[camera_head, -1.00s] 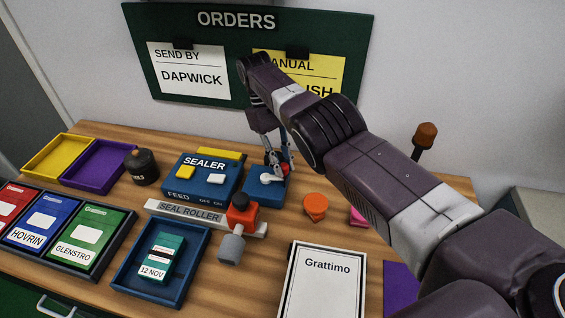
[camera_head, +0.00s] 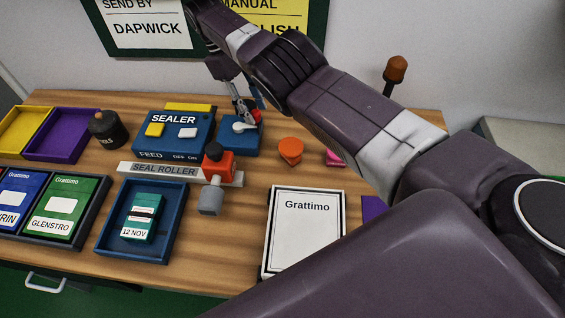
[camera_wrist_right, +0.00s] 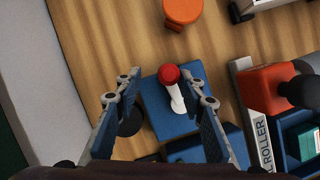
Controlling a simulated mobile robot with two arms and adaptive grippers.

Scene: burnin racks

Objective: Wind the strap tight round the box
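A small teal box (camera_head: 143,218) marked 12 NOV lies in a blue tray (camera_head: 178,222); a dark band crosses it, but I cannot tell if that is a strap. A blue block (camera_head: 236,148) right of the sealer (camera_head: 173,133) carries a white lever (camera_wrist_right: 177,98) with a red knob (camera_wrist_right: 168,74). My right gripper (camera_head: 246,108) is above this block. In the wrist view, its fingers (camera_wrist_right: 160,82) are apart, with the lever and knob showing between them; contact is not visible. My left gripper is not in view.
A seal roller bar (camera_head: 165,170) with a red-and-grey tool (camera_head: 216,168) lies before the sealer. A Grattimo-marked panel (camera_head: 306,235), an orange knob (camera_head: 290,149) and a dark weight (camera_head: 104,127) stand around. Yellow (camera_head: 22,128) and purple (camera_head: 66,158) trays are left. Bare wood lies front centre.

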